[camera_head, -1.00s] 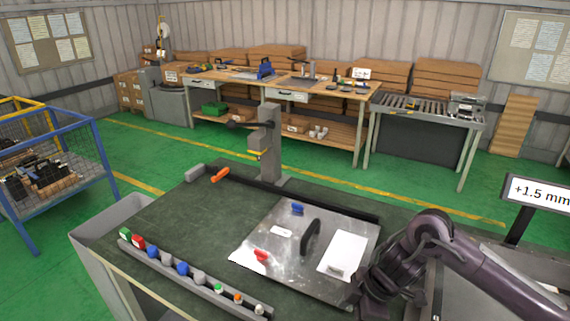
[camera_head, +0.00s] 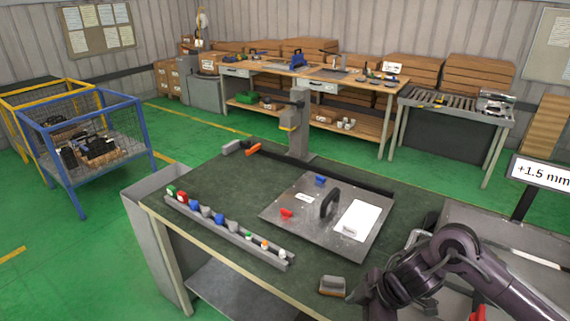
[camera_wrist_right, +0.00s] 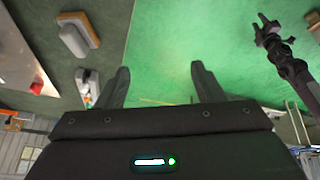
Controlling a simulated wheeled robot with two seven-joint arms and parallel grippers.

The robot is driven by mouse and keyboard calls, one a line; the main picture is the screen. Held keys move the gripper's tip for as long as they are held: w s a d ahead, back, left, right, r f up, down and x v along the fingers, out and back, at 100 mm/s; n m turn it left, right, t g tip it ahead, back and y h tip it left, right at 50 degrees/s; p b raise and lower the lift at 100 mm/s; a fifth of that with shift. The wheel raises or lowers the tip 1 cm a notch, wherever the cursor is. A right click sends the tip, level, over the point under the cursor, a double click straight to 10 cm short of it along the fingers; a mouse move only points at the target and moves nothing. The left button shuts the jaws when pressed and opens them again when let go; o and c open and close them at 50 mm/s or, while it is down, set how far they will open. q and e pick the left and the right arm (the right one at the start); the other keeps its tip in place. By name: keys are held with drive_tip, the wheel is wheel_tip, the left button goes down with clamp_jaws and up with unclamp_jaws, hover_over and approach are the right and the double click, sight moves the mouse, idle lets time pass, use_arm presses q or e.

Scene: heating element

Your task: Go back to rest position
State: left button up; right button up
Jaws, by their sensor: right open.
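My right gripper shows in the wrist view (camera_wrist_right: 163,85) with its two fingers wide apart and nothing between them. The green floor fills the gap between the fingers. In the head view my right arm reaches in from the lower right, over the front right of the workbench (camera_head: 235,180), with its end at the bottom edge. A dark jointed arm (camera_wrist_right: 280,50) at the upper right of the wrist view looks like my left arm; its finger state is too small to tell. My left gripper does not show in the head view.
A metal plate (camera_head: 285,215) carries a black handle, red and blue pieces and a white card. A rail (camera_head: 225,233) holds several coloured pieces. A display (camera_head: 540,172) stands at right.

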drive_tip(key=a+r+m+t+y, duration=0.2)
drive_tip(key=a+t, duration=0.3)
drive_tip(key=a, duration=0.6)
drive_tip(key=s+d+f+m+g+h, duration=0.2)
drive_tip(key=s+d+m+h, duration=0.1)
drive_tip(key=s+d+m, duration=0.4)
drive_tip(key=s+d+f+m+g+h, duration=0.1)
drive_tip(key=s+d+f+m+h, duration=0.35)
drive_tip(key=d, duration=0.45)
drive_tip(key=s+f+g+b, duration=0.1)
drive_tip(key=s+f, duration=0.1)
drive_tip(key=f, duration=1.4)
drive_tip(key=s+f+g+b, duration=0.1)
drive_tip(key=s+f, duration=0.2)
drive_tip(key=f, duration=1.2)
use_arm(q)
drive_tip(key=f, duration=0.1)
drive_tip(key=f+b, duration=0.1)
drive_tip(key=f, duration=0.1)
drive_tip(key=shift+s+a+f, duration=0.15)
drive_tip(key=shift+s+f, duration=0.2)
use_arm(e)
drive_tip(key=s+d+f, duration=0.3)
drive_tip(key=s+f, duration=1.5)
drive_tip(key=shift+s+g+y, duration=0.2)
drive_tip(key=shift+g+y, duration=0.15)
drive_tip(key=shift+g, duration=0.05)
